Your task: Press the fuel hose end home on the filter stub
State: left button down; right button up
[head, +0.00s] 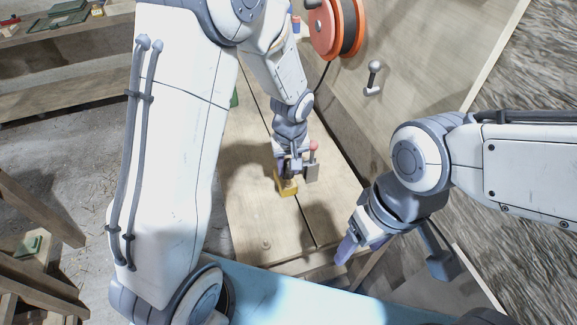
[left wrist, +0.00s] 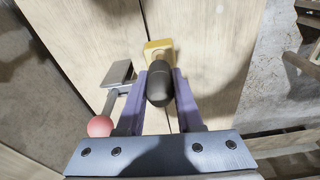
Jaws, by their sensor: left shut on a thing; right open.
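A dark, rounded piece, seemingly the fuel hose end (left wrist: 159,88), sits between the two purple fingers of my left gripper (head: 284,170) in the left wrist view. The left gripper is shut on it. A yellow block (head: 287,187), perhaps the filter body, lies on the timber top just beyond the fingertips; it also shows in the left wrist view (left wrist: 158,49). The dark piece overlaps the block there, so the stub is hidden and I cannot tell whether they touch. My right gripper (head: 346,250) is open and empty, to the lower right of the block.
A lever with a red ball (head: 313,146) and a grey plate stands close beside the left gripper. An orange reel (head: 340,27) with dark line is at the top. A grey-knobbed handle (head: 374,77) sits on the right-hand panel. The near timber top is clear.

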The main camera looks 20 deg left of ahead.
aim_at(289, 174)
pick_arm(q)
jog(key=shift+f, duration=0.2)
jog(key=shift+f+b, duration=1.45)
jog(key=shift+f, duration=0.1)
jog(key=shift+c, duration=2.4)
grip_release()
jog(key=shift+r, duration=0.15)
